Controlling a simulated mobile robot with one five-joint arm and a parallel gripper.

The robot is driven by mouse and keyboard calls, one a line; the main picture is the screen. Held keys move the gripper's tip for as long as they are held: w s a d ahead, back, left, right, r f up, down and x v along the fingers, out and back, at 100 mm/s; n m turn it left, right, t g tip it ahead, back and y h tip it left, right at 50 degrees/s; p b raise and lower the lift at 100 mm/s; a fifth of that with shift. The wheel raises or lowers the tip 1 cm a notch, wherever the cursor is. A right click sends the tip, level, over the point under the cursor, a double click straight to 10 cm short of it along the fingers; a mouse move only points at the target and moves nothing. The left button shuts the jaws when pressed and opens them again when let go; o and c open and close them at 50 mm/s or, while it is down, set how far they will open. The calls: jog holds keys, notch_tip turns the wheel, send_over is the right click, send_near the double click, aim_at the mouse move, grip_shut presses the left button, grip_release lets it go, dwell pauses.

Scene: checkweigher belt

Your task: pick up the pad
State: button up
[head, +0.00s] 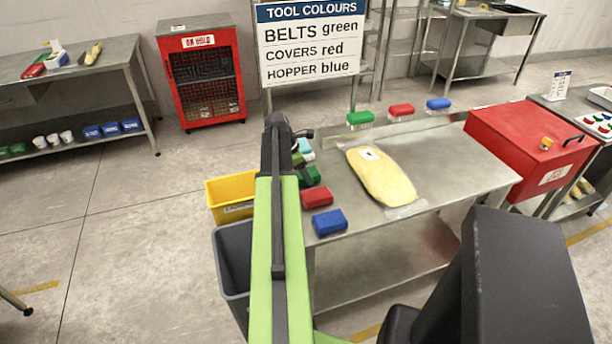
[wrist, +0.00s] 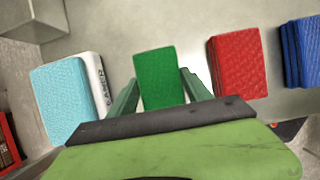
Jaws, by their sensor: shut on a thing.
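Several pads lie in a row along the left end of the steel table (head: 447,160). A green pad (wrist: 160,78) is between the two fingers of my gripper (wrist: 159,84) in the wrist view, and the gripper is shut on it. In the head view the green pad (head: 312,176) shows just right of my arm, partly hidden by it. I cannot tell whether it is clear of the table. A red pad (wrist: 238,64) and a blue pad (wrist: 301,50) are to its right. A light blue and white pad (wrist: 64,100) is to its left.
A yellow pad-like bag (head: 382,178) lies mid-table. Green, red and blue brushes (head: 401,112) stand along the back ledge. A red box (head: 520,143) is at the right end. Yellow (head: 228,193) and grey (head: 233,262) bins stand left of the table. A sign (head: 310,46) lists tool colours.

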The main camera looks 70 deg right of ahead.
aim_at(310, 171)
jog(key=shift+r, duration=0.1)
notch_tip(310, 171, up, 5)
jog(key=p, duration=0.5)
jog(key=shift+f, duration=0.2)
jog(key=s+a+r+p, duration=0.6)
jog(key=s+a, duration=0.1)
jog(key=s, duration=0.2)
jog(key=shift+s+r, duration=0.15)
jog(key=shift+r, duration=0.05)
